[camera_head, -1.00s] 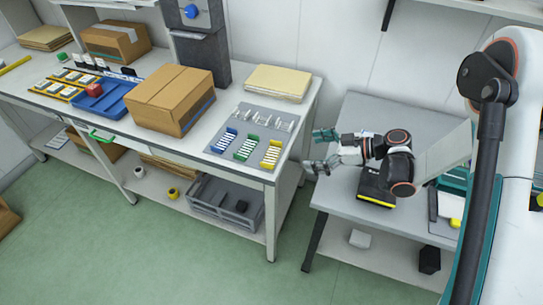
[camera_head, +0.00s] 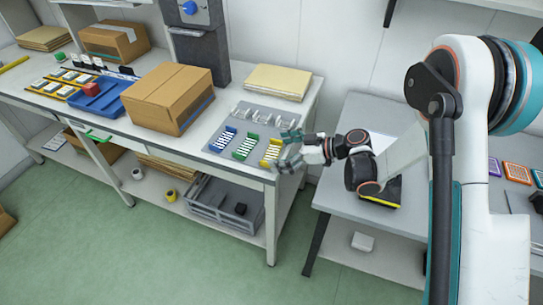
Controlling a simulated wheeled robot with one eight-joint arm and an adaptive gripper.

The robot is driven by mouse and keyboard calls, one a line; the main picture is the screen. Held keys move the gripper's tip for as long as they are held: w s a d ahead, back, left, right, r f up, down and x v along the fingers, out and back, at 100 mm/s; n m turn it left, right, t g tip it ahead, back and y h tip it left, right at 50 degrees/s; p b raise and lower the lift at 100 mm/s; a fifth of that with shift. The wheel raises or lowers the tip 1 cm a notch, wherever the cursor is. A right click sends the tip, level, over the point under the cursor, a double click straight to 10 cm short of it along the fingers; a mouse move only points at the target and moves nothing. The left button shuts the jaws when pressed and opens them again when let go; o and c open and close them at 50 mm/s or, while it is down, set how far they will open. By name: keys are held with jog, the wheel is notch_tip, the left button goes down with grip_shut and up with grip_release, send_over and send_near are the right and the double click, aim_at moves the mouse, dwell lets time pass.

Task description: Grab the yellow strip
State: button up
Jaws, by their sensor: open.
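The yellow strip (camera_head: 270,154) is a yellow holder with white pieces in it. It lies on a grey mat (camera_head: 236,121) at the right end of the white table. A green strip (camera_head: 246,147) and a blue strip (camera_head: 223,139) lie to its left. My gripper (camera_head: 284,150) is open, with its fingers at the right side of the yellow strip and one finger partly in front of the table edge. The fingers overlap the strip's right edge in the picture. I cannot tell whether they touch it.
A cardboard box (camera_head: 168,98) stands left of the mat, and a stack of yellowish sheets (camera_head: 277,82) lies behind it. A grey side table (camera_head: 350,195) stands to the right, below my arm. A blue tray (camera_head: 102,97) is further left.

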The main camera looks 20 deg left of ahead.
jog(key=shift+c, duration=0.6)
jog(key=c, duration=0.3)
jog(key=shift+r, duration=0.1)
jog(key=shift+c, duration=0.2)
